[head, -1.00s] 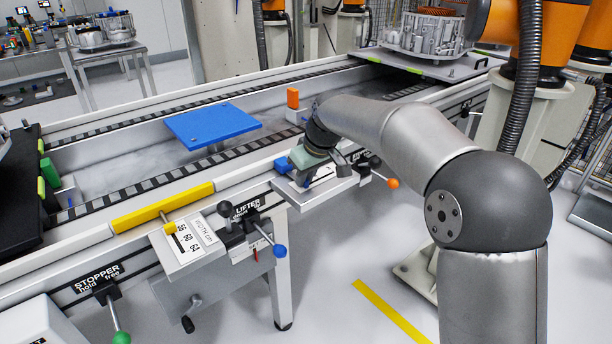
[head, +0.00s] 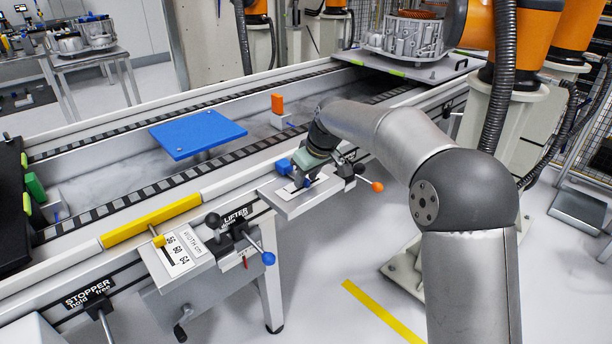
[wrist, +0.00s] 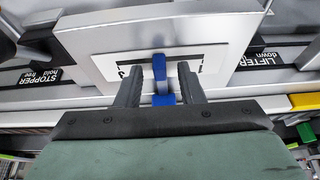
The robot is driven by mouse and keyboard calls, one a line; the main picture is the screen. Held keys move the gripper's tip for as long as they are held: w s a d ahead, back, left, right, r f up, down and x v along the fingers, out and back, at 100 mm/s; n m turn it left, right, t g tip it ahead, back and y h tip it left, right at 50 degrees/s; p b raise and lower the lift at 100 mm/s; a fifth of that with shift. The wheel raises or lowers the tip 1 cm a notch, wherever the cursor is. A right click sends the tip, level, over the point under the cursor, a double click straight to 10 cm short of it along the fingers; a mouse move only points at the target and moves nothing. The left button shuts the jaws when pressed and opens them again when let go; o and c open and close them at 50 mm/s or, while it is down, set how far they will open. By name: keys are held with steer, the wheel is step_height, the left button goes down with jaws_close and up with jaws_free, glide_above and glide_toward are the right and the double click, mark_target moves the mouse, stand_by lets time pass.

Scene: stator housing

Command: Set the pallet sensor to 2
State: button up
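My gripper (head: 306,183) is low over a light plate (head: 283,207) on the near side of the conveyor. In the wrist view its two fingers (wrist: 160,88) are apart, with a slim upright blue lever (wrist: 159,68) between them and a visible gap on either side. The lever stands over a white label on the plate (wrist: 225,35). A "1" shows at the label's right and part of another digit at its left; the middle is hidden by the lever. A blue block (head: 284,166) shows beside my gripper. No sensor name is readable.
An orange-ended handle (head: 376,186) sticks out right of my gripper. The lifter lever (head: 268,258), width scale (head: 180,250) and stopper label (head: 88,292) are to the left. A blue platform (head: 197,133) and an orange block (head: 277,103) stand across the conveyor.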

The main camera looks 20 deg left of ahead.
steer(key=shift+r, duration=0.1)
steer(key=p+v, duration=0.3)
steer(key=v, duration=1.4)
steer(key=shift+r, duration=0.15)
steer(key=s+d+r+m+g+h+p, duration=0.1)
steer(key=s+d+r+m+h+p, duration=0.15)
steer(key=s+d+m+p, duration=0.75)
steer(key=s+d+f+p, duration=0.2)
steer(key=s+d, duration=0.6)
steer(key=s, duration=0.3)
steer(key=s+d+f+m+g+h+p, duration=0.1)
steer(key=s+d+f+p, duration=0.2)
steer(key=s+d, duration=0.5)
steer(key=s, duration=0.3)
steer(key=shift+s+f, duration=0.15)
steer(key=shift+f, duration=0.1)
